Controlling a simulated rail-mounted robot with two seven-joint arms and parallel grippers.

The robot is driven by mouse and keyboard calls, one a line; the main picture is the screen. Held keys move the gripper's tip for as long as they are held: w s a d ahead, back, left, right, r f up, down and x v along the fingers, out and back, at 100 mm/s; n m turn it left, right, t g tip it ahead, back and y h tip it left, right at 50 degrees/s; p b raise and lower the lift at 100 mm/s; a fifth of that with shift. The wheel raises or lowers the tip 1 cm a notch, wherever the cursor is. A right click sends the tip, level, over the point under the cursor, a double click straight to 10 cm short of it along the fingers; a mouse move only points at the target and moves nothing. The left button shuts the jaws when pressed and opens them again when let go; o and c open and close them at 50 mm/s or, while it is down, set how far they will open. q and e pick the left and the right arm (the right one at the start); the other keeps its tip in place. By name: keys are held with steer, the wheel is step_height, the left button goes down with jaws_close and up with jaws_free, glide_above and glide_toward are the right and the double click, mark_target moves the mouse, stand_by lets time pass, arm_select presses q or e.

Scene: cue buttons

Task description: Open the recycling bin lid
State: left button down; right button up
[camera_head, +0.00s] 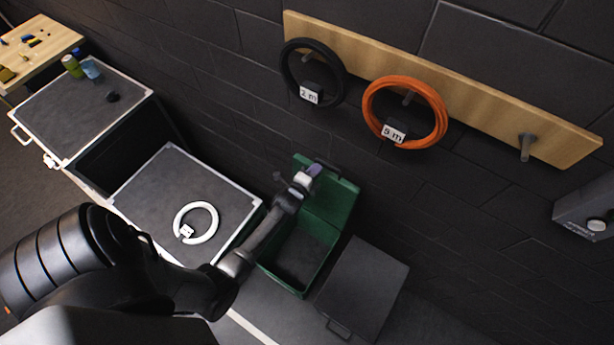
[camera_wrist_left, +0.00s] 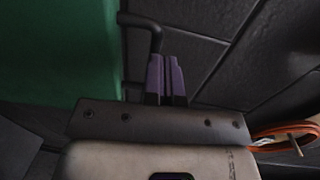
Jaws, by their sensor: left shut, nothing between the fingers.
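The green bin (camera_head: 300,258) stands against the wall, its dark inside showing from above. Its green lid (camera_head: 331,202) is raised and leans back towards the wall. In the left wrist view the green lid (camera_wrist_left: 60,50) fills the upper left, with a black bent handle (camera_wrist_left: 150,30) at its edge. My left gripper (camera_head: 314,170) is at the lid's upper edge, its purple fingers (camera_wrist_left: 166,75) shut and empty. The fingertips are close to the handle; I cannot tell whether they touch it. My left arm covers part of the bin. My right gripper is not in view.
A dark grey bin with a closed lid (camera_head: 365,283) stands right of the green one. A white cable ring (camera_head: 196,222) lies on a grey-topped case to the left. A wooden rail (camera_head: 470,95) on the wall holds a black coil (camera_head: 313,72) and an orange coil (camera_head: 405,112).

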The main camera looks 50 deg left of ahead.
arm_select(q)
steer(key=r+v, duration=0.2)
steer(key=v, duration=1.1)
steer(key=shift+p, duration=0.45)
steer(key=shift+r, duration=0.1)
